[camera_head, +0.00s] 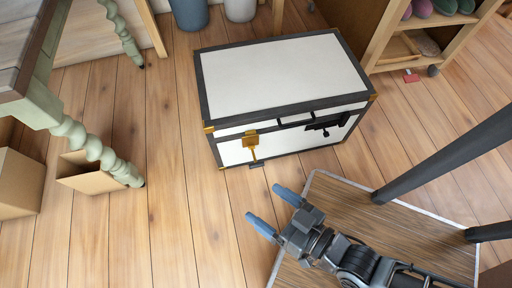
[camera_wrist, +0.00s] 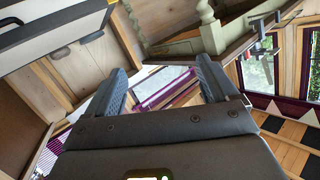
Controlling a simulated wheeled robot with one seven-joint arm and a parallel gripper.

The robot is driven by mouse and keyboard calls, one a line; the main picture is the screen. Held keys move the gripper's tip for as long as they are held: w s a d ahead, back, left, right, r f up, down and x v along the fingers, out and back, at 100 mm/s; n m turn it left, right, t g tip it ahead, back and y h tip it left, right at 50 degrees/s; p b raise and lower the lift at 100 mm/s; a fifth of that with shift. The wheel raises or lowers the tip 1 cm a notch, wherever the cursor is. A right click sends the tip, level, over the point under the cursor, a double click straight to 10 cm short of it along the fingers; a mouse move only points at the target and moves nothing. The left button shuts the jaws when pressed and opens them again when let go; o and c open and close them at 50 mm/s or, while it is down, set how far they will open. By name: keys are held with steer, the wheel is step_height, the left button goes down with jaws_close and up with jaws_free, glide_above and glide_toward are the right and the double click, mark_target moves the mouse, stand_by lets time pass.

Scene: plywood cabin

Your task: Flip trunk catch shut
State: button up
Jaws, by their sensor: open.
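The trunk (camera_head: 285,80) is white with dark edging and brass corners, and stands on the plank floor with its lid down. A brass catch (camera_head: 251,141) is on the left of its front face, with a dark piece at its lower end. A black catch (camera_head: 325,124) is on the right of the front. I cannot tell whether either is fastened. My gripper (camera_head: 268,214) is open and empty, in front of the trunk and apart from it. In the wrist view my gripper's two fingers (camera_wrist: 160,84) are spread, and part of the trunk (camera_wrist: 50,25) shows at the upper left.
A table with a turned green leg (camera_head: 95,145) and cardboard boxes (camera_head: 88,172) are at the left. A wooden shelf (camera_head: 405,45) stands behind right. The floor before the trunk's left front is clear.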

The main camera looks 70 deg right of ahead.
steer(key=w+f+m+h+b, duration=0.1)
steer(key=w+f+b, duration=0.15)
steer(key=f, duration=0.55)
steer(key=w+f+m+h+b, duration=0.15)
steer(key=f+b, duration=0.25)
steer(key=f, duration=0.5)
steer(key=m+g+h+b, duration=0.5)
steer(key=h+b, duration=0.4)
steer(key=b, duration=0.3)
glide_toward(255, 161)
steer(key=x, duration=0.3)
steer(key=shift+y, duration=0.25)
steer(key=shift+b+x, duration=0.45)
steer(key=shift+x, duration=3)
steer(key=shift+s+f, duration=0.1)
steer(key=shift+c, duration=0.4)
steer(key=c, duration=1.4)
